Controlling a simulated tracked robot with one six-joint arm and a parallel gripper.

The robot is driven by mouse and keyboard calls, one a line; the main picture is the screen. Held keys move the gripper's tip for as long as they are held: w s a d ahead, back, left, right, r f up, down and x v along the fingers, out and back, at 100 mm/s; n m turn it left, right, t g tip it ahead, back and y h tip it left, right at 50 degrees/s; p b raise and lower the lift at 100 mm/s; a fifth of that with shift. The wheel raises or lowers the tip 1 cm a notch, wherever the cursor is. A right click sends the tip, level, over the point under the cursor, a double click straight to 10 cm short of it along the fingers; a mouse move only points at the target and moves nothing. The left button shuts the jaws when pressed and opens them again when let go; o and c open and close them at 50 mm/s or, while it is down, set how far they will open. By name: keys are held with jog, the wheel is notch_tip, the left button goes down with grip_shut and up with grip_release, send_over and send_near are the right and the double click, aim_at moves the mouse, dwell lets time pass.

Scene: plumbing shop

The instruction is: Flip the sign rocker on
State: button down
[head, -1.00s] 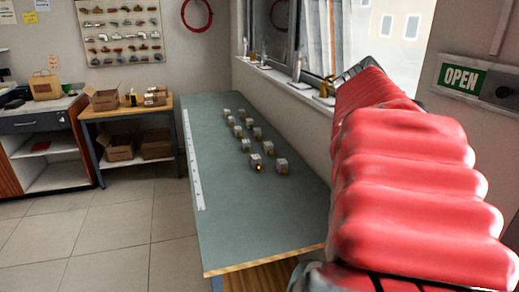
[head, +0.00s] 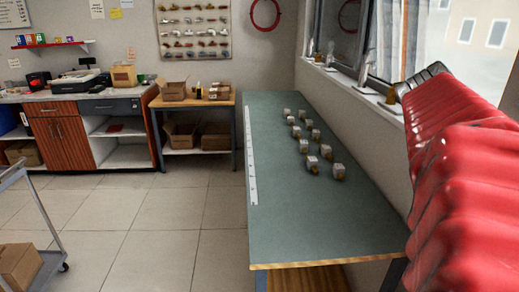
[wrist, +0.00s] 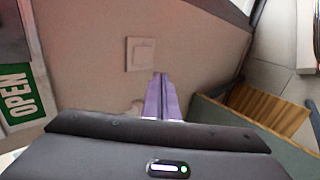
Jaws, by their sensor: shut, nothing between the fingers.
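The white rocker switch (wrist: 140,54) sits on the wall in a square plate, in the upper middle of the wrist view. It appears tilted in that view. My gripper (wrist: 161,78) shows there with its purple fingers shut together and nothing between them. Its fingertips appear just below and right of the switch plate; I cannot tell whether they touch the wall. The green and white OPEN sign (wrist: 18,95) is at the left edge of the wrist view. The head view shows my red-sleeved arm at the right, but neither the gripper tips nor the switch.
A long green-topped bench (head: 285,220) runs along the window wall, with several small fittings on it. A cart (head: 40,225) stands at the lower left. Tiled floor lies open between them.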

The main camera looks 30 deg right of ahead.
jog(key=shift+s+d, duration=0.1)
jog(key=d+r+x, duration=0.1)
jog(key=x, duration=1.2)
jog(key=shift+s+d+r, duration=0.3)
jog(key=shift+s, duration=0.1)
jog(key=shift+d+f, duration=0.15)
